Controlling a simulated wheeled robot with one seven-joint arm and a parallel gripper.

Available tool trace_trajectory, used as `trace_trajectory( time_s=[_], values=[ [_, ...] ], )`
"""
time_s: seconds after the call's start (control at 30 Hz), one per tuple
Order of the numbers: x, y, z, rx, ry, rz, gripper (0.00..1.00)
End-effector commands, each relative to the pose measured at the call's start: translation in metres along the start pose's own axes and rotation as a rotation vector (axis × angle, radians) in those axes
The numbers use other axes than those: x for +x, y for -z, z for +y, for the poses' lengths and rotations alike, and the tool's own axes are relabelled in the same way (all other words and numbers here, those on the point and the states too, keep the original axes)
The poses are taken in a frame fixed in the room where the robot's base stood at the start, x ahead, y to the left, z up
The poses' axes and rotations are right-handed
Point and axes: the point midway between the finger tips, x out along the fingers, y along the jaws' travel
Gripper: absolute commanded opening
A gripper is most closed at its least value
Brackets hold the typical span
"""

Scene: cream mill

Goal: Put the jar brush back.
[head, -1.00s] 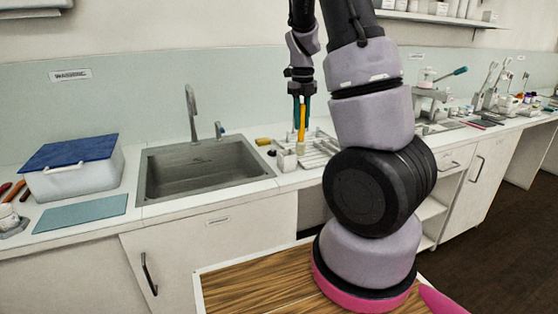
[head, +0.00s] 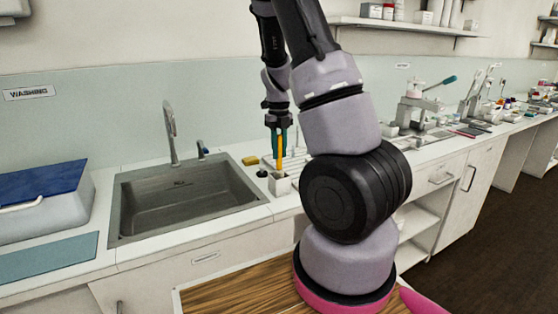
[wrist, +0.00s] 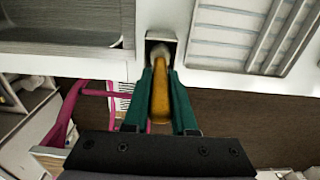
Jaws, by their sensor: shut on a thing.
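The jar brush has an orange-yellow handle (head: 281,158) and hangs upright from my gripper (head: 279,143). In the wrist view, the two green fingers of my gripper (wrist: 160,72) are shut on the handle (wrist: 160,100). The brush's pale end (wrist: 160,52) points down at the dark square opening of a small white holder (wrist: 178,38). In the head view the holder (head: 280,186) stands directly below the brush, on the counter right of the sink. I cannot tell whether the tip is inside the opening or just above it.
A grey sink (head: 185,200) lies left of the holder. A yellow sponge (head: 250,160) sits behind, by the sink's edge. A ribbed drainer (wrist: 245,35) is right of the holder. A white box with a blue lid (head: 40,200) stands far left.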

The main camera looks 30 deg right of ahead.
Motion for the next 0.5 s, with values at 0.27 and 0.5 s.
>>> trace_trajectory(
  time_s=[0.27,0.5],
  values=[
    [0.030,-0.001,0.000,0.000,0.000,0.001,0.00],
    [0.031,-0.001,0.000,0.000,0.000,0.001,0.00]
  ],
)
